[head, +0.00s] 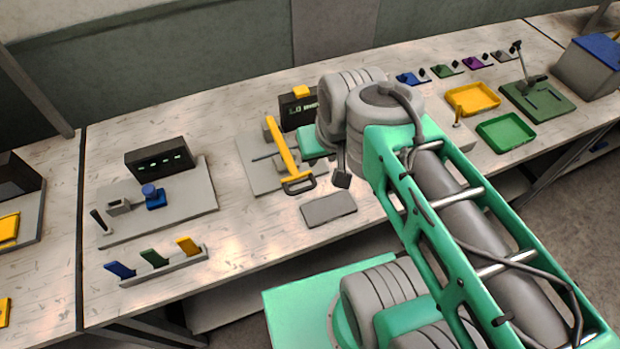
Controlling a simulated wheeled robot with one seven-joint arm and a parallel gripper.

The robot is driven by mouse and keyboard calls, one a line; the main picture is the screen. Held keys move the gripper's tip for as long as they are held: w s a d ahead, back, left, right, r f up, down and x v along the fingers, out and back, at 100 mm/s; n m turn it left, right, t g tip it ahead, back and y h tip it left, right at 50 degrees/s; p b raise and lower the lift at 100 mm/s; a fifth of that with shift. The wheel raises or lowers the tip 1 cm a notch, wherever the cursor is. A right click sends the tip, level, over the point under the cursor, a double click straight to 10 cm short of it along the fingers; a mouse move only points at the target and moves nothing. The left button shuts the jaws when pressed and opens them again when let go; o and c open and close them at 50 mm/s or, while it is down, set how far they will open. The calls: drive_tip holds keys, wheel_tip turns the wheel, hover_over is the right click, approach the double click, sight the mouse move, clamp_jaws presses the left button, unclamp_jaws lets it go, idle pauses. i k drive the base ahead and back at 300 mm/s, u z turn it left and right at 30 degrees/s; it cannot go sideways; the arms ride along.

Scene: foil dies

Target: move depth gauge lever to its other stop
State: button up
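A long yellow lever (281,145) with a dark loop grip (299,186) lies slanting across a grey base plate (254,172) in the middle of the table. A dark box with a lit display (292,110) and a yellow top piece stands behind it. No label shows that this is the depth gauge. My gripper (341,178) is just right of the yellow lever, apart from the loop grip in the picture. Only a dark end part of it shows below my grey wrist; my arm hides the rest, and its opening cannot be seen.
A second plate (180,218) with a display box and blue knob stands left. A rack of coloured tabs (163,267) lies in front. A grey pad (328,208) lies near the table edge. Yellow (472,99) and green (505,133) trays and an upright dark lever (521,62) are right.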

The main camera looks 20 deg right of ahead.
sight(287, 158)
drive_tip(key=z, duration=0.05)
drive_tip(key=k, duration=1.6)
drive_tip(key=u, duration=1.15)
drive_tip(key=i, duration=1)
drive_tip(key=u, duration=0.1)
